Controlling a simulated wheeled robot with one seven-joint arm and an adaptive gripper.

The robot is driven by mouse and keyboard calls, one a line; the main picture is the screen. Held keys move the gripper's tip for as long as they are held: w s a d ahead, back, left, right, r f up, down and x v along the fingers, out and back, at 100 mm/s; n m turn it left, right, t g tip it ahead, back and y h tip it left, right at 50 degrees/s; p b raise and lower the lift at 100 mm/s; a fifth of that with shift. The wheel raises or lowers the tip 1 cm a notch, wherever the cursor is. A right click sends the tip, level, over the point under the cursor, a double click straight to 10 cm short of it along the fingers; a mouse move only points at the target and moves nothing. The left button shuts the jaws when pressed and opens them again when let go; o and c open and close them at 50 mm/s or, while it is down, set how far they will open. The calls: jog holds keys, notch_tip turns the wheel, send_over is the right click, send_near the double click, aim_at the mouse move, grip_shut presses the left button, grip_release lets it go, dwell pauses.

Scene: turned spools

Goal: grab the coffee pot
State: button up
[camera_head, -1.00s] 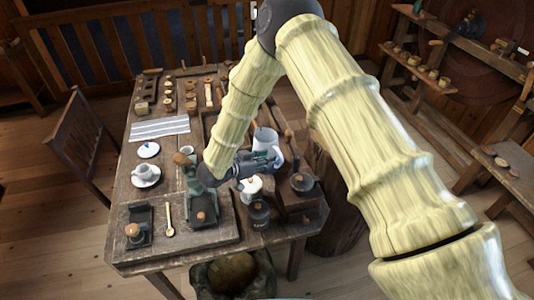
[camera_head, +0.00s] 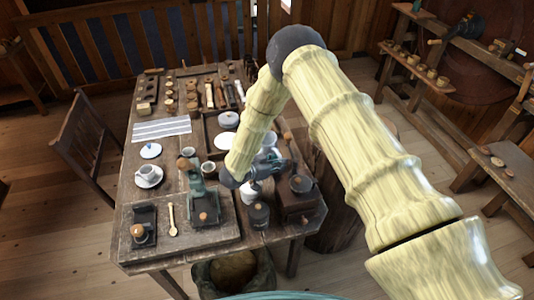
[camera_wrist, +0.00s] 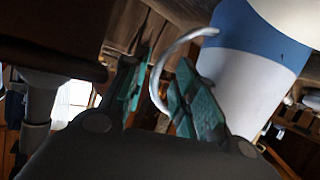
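The coffee pot (camera_wrist: 250,65) is white with a broad blue band and fills the upper right of the wrist view. Its thin, white, curved handle (camera_wrist: 163,62) reaches down between the teal fingers of my gripper (camera_wrist: 160,82). The fingers stand apart, one on each side of the handle, with a gap visible; I cannot see contact. In the head view, my gripper (camera_head: 275,168) is low over the table's right side, and the pot (camera_head: 269,140) is mostly hidden behind my arm.
On the wooden table (camera_head: 140,258), a white lidded jar (camera_head: 249,192), a dark canister (camera_head: 259,215) and a coffee grinder (camera_head: 300,190) stand close to the gripper. A cup on a saucer (camera_head: 149,178) and a striped cloth (camera_head: 160,130) lie further left.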

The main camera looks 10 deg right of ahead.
jog(key=shift+w+d+f, duration=0.1)
jog(key=shift+d+f, duration=0.05)
jog(key=shift+d, duration=0.05)
grip_shut()
